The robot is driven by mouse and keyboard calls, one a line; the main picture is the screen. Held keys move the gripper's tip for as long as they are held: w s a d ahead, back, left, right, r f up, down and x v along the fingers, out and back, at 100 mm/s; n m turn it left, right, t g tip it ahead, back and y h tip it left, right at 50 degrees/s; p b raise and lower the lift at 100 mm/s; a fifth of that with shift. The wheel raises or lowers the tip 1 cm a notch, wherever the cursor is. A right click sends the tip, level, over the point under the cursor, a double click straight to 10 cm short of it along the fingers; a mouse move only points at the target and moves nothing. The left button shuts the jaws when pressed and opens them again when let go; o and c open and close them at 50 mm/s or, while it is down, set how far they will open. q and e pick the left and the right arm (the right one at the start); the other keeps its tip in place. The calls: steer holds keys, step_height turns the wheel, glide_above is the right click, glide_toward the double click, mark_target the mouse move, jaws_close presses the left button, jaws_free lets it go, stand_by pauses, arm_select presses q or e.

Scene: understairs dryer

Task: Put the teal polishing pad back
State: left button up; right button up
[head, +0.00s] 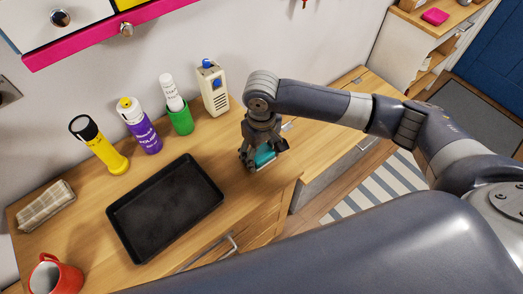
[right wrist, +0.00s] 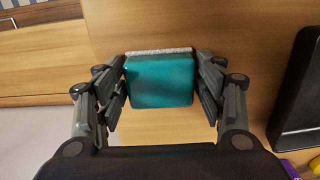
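The teal polishing pad (right wrist: 160,80) is a small block with a teal body and a whitish strip along one edge. It sits between the two fingers of my right gripper (right wrist: 161,75), which meet its opposite sides. In the head view the right gripper (head: 263,157) points down over the wooden counter, and part of the teal pad (head: 264,154) shows between its fingers. The pad is at or just above the counter top; I cannot tell which. My left gripper is not in view.
A black tray (head: 166,208) lies left of the gripper.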

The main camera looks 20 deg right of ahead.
mark_target(262, 153)
steer(key=shift+r, duration=0.15)
step_height(262, 153, up, 12)
steer(key=b, duration=0.1)
stand_by(0.6)
steer(key=shift+s, duration=0.1)
stand_by(0.4)
